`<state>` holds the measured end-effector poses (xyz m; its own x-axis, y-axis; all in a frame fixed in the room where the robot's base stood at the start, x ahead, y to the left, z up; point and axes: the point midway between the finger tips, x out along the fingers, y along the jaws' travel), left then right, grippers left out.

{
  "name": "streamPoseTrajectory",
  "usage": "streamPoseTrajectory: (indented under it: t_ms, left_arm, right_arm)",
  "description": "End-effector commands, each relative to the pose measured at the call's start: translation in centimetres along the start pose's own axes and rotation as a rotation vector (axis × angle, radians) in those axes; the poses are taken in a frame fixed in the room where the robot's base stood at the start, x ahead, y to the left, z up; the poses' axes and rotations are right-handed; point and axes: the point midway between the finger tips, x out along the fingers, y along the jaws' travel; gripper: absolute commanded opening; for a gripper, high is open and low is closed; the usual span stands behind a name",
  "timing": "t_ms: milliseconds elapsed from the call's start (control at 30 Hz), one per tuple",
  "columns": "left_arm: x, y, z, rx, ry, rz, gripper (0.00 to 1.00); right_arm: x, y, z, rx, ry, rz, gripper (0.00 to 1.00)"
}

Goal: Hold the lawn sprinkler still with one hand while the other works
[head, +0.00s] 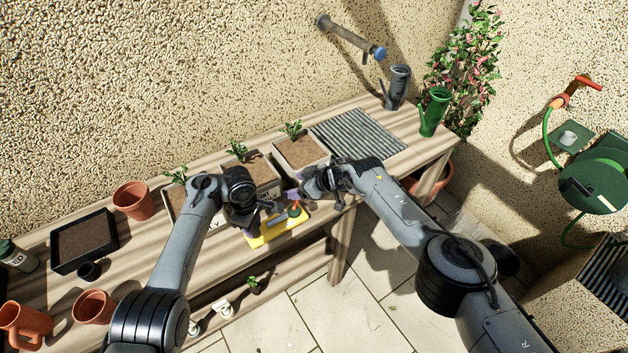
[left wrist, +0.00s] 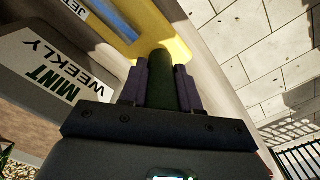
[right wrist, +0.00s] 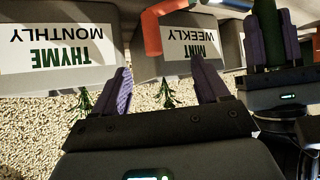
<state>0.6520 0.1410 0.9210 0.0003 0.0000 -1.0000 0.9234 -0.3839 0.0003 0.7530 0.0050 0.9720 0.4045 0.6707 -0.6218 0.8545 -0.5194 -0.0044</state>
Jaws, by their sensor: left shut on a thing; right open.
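The lawn sprinkler has a yellow base (head: 268,237) at the front edge of the bench, left of the bench leg, in the head view. My left gripper (head: 274,208) is shut on the sprinkler's dark green post (left wrist: 161,82), which stands between its fingers in the left wrist view. A blue part and a partly cut-off "JET" label lie on the yellow body beyond. My right gripper (head: 296,190) is open and empty, close beside the left one. In the right wrist view an orange bent tube (right wrist: 152,32) lies beyond its fingers, apart from them.
Labelled planters stand behind: MINT WEEKLY (right wrist: 200,44) and THYME MONTHLY (right wrist: 62,48). A ribbed grey panel (head: 357,134), a grey can (head: 398,85) and a green can (head: 435,112) are at the bench's right end. Terracotta pots (head: 134,199) and a black tray (head: 84,240) are left.

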Motion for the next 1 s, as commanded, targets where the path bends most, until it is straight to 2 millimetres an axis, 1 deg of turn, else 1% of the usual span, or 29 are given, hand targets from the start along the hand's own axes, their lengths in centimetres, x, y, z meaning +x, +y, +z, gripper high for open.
streamPoseTrajectory:
  t_ms: [167, 267, 367, 567, 800, 1000]
  left_arm:
    - [0.1, -0.1, 0.0, 0.0, -0.001, -0.002, 0.0]
    - [0.1, -0.1, 0.0, 0.0, -0.001, -0.002, 0.0]
    - [0.1, -0.1, 0.0, 0.0, -0.001, -0.002, 0.0]
    - [0.1, -0.1, 0.0, 0.0, -0.001, -0.002, 0.0]
    - [0.1, -0.1, 0.0, 0.0, -0.001, -0.002, 0.0]
    - [0.1, -0.1, 0.0, 0.0, -0.001, -0.002, 0.0]
  right_arm:
    - [-0.6, -0.1, 0.2, 0.009, 0.001, -0.003, 0.74]
    - [-1.4, -0.1, 0.2, 0.008, 0.002, -0.002, 0.74]
    - [-2.6, 0.2, -0.2, -0.004, 0.005, 0.001, 0.74]
    - [-5.1, 0.1, -0.1, -0.006, 0.003, 0.001, 0.74]
    - [-8.6, 0.1, -0.1, -0.006, 0.002, 0.001, 0.74]
    - [-10.8, 0.1, -0.2, -0.006, 0.002, 0.001, 0.74]
